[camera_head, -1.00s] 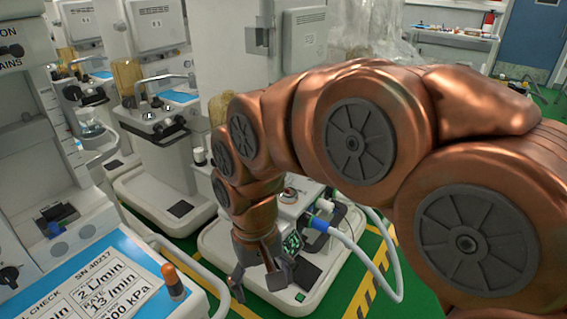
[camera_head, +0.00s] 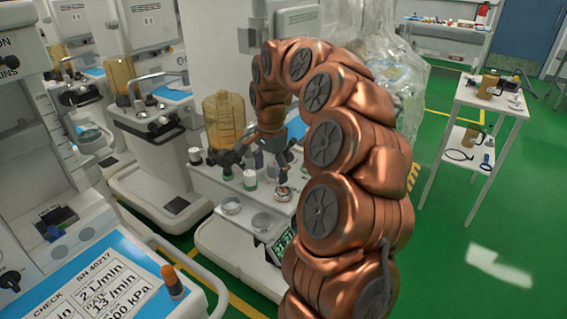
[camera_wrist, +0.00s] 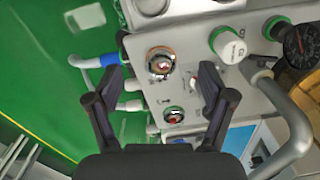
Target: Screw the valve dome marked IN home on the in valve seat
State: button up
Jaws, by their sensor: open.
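My gripper (camera_head: 272,165) is open over the top of the middle cart. The wrist view shows it too (camera_wrist: 160,82), with nothing between its fingers. Beyond the fingertips, a round brass-ringed valve fitting (camera_wrist: 160,61) sits on the pale panel. A second round fitting (camera_wrist: 173,115) with a dark and red centre lies nearer. In the head view one round fitting (camera_head: 283,194) shows just below my gripper. I cannot read an IN mark or tell which fitting is the in seat. No loose dome can be made out for certain.
An amber canister (camera_head: 224,120) stands behind. A side table (camera_head: 492,98) is at right, with clear green floor around it.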

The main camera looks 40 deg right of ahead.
jog(key=m, duration=0.2)
send_over(283, 186)
jog(key=shift+a+f, duration=0.1)
jog(key=shift+f, duration=0.65)
jog(key=shift+f+p, duration=0.8)
jog(key=shift+f, duration=3)
